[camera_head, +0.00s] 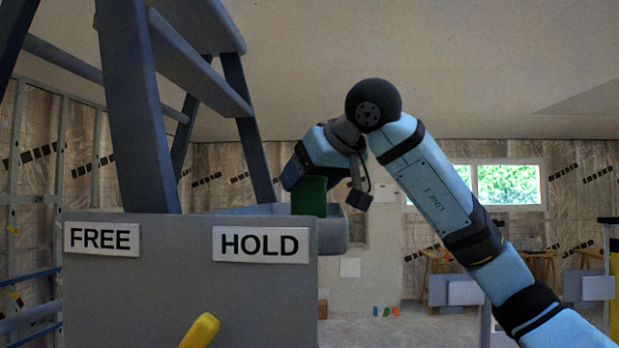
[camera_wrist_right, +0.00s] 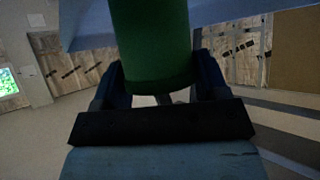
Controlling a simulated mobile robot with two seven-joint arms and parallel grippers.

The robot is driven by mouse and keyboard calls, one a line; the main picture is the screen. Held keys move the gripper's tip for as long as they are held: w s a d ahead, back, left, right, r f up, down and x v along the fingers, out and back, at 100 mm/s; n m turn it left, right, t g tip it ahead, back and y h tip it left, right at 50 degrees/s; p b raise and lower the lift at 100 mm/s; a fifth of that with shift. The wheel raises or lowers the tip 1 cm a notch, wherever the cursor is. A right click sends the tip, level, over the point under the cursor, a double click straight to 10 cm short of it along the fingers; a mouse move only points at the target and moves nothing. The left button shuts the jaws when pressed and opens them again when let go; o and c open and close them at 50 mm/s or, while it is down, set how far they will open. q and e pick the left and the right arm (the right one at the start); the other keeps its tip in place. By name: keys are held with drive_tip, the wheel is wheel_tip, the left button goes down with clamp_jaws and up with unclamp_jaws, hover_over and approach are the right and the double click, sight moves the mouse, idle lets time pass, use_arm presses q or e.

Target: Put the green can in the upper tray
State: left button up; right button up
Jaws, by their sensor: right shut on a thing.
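The green can (camera_head: 309,196) is upright in my right gripper (camera_head: 304,178) in the head view. The gripper is shut on it. In the right wrist view the green can (camera_wrist_right: 150,45) stands between the two dark fingers of the right gripper (camera_wrist_right: 158,82), with its top cut off by the frame. A grey tray (camera_head: 334,234) shows at the top right of the grey panel, and the can's lower part overlaps its rim in the picture. I cannot tell whether the can touches the tray floor. My left gripper is not in view.
The grey panel (camera_head: 190,285) carries the signs FREE (camera_head: 102,239) and HOLD (camera_head: 261,244). A yellow handle (camera_head: 200,331) sticks up at its lower front. A blue-grey ladder-like frame (camera_head: 135,100) rises behind the panel at left. Open room lies to the right.

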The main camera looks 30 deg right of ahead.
drive_tip(key=shift+s, duration=0.1)
drive_tip(key=shift+a+f, duration=0.1)
drive_tip(key=shift+f, duration=0.05)
drive_tip(key=o, duration=1)
drive_tip(key=shift+s+r, duration=0.1)
drive_tip(key=shift+r, duration=0.2)
drive_tip(key=b+v, duration=0.1)
drive_tip(key=v, duration=1)
drive_tip(key=shift+s+r+b, duration=0.1)
drive_tip(key=shift+s+b, duration=0.2)
drive_tip(key=shift+s, duration=0.05)
